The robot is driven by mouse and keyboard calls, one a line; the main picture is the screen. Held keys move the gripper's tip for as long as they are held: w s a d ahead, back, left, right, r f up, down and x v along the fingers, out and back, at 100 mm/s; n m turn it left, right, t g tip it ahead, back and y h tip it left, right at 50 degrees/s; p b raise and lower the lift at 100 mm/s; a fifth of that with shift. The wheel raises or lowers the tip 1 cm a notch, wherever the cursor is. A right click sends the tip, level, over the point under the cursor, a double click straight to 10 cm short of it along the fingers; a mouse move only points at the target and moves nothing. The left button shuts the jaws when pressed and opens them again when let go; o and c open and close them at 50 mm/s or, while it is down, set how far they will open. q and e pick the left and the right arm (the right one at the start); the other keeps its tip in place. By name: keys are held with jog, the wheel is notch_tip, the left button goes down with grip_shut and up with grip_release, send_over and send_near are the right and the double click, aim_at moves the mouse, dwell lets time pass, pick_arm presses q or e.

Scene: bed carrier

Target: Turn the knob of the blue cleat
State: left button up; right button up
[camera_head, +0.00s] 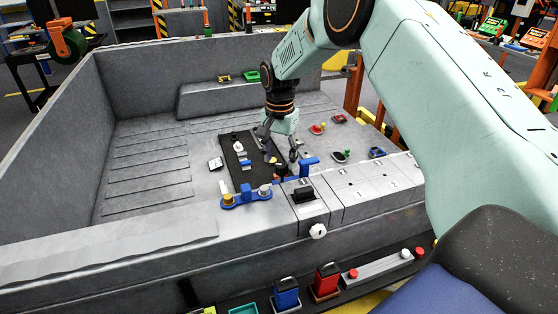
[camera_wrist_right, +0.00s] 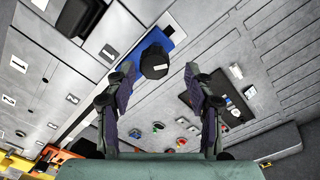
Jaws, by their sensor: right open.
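In the right wrist view a blue cleat (camera_wrist_right: 178,38) lies on the grey rim with a dark round knob (camera_wrist_right: 154,62) on it. The knob appears between the two fingertips of my right gripper (camera_wrist_right: 158,74), which is open and empty; I cannot tell how far above the knob it is. In the head view my right gripper (camera_head: 279,143) hangs over the dark mat, near a blue piece (camera_head: 309,162) at the inner rim that looks like this cleat. Its knob is not clear there. My left gripper is not in view.
A dark mat (camera_head: 236,176) holds small parts. Small coloured parts, including a red one (camera_head: 317,129), lie right. The left bed floor is clear.

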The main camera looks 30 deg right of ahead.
jog(key=shift+f, duration=0.55)
jog(key=shift+s+f, duration=0.2)
jog(key=shift+s+d, duration=0.1)
jog(key=shift+s, duration=0.35)
jog(key=shift+w+f, duration=0.25)
jog(key=shift+w, duration=0.1)
jog(key=c, duration=0.5)
jog(key=shift+s+r, duration=0.1)
jog(key=shift+c, duration=1.3)
grip_shut()
